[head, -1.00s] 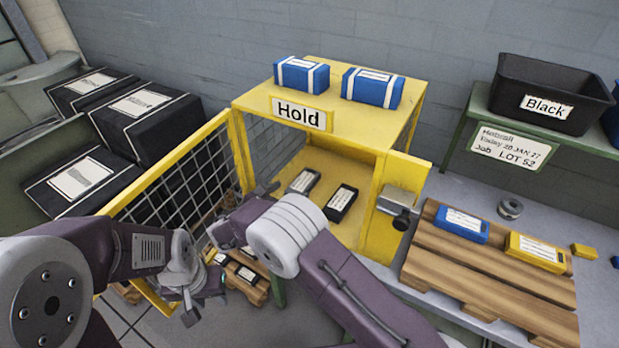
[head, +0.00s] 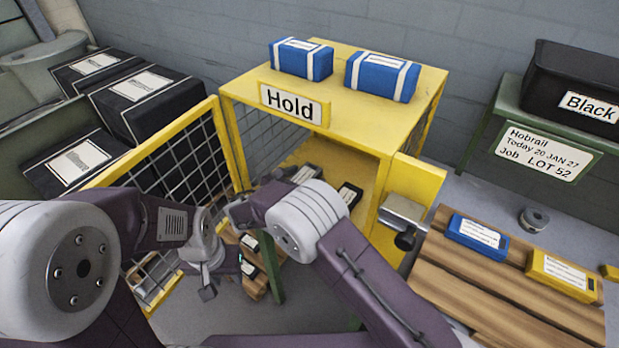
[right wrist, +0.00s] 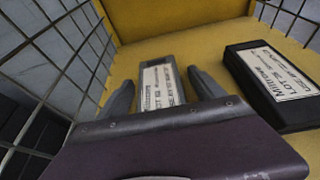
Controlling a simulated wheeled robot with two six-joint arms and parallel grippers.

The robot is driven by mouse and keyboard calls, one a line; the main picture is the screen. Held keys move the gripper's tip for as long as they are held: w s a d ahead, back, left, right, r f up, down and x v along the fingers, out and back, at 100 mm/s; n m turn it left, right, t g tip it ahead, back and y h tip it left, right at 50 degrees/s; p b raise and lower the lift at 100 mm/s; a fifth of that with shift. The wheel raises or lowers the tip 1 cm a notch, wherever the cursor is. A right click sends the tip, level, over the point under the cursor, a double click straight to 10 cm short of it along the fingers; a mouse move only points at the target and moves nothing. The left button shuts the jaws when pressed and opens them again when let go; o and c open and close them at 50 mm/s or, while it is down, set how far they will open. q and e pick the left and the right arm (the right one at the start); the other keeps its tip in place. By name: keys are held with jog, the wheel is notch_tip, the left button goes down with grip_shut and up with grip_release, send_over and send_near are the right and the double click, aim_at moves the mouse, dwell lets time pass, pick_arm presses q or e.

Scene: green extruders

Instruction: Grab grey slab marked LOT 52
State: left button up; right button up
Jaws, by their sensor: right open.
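A grey slab (right wrist: 163,84) with a white label lies on the yellow floor of the Hold cage; its lettering is too small to read surely. Its end also shows in the head view (head: 307,173), partly behind my right arm. My right gripper (right wrist: 160,77) is open, one finger on each side of the grey slab, with no clear grip on it. A black slab (right wrist: 272,86) labelled Miltrone, LOT 5-something, lies to the right; it also shows in the head view (head: 350,195). My left gripper (head: 208,290) hangs low in front of the cage; its jaws are unclear.
The yellow Hold cabinet (head: 370,130) has mesh sides and an open mesh door (head: 175,160). Blue packs (head: 302,60) lie on top. A wooden pallet (head: 480,285) bears blue and yellow slabs. A sign (head: 545,152) reads Job LOT 52. More slabs lie low (head: 250,268).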

aim_at(302, 179)
jog(key=shift+s+a+r, duration=0.25)
jog(key=shift+s+a, duration=0.05)
jog(key=shift+s, duration=0.05)
jog(key=shift+c, duration=1.2)
jog(key=shift+s+a+r, duration=0.1)
jog(key=shift+s, duration=0.05)
jog(key=c, duration=0.5)
pick_arm(q)
jog(key=shift+s+a+r, duration=0.1)
jog(key=shift+s+a, duration=0.15)
jog(key=shift+s, duration=0.1)
pick_arm(e)
grip_shut()
notch_tip(302, 179, up, 4)
jog(key=shift+r+p, duration=0.2)
jog(key=shift+p, duration=0.35)
pick_arm(q)
notch_tip(302, 179, up, 2)
jog(key=shift+p, duration=0.5)
pick_arm(e)
jog(key=s+d+r, duration=0.3)
jog(key=s+r, duration=0.3)
jog(key=s, duration=0.4)
jog(key=shift+s+d+r, duration=0.15)
jog(key=shift+s+d, duration=0.05)
jog(key=shift+s, duration=0.2)
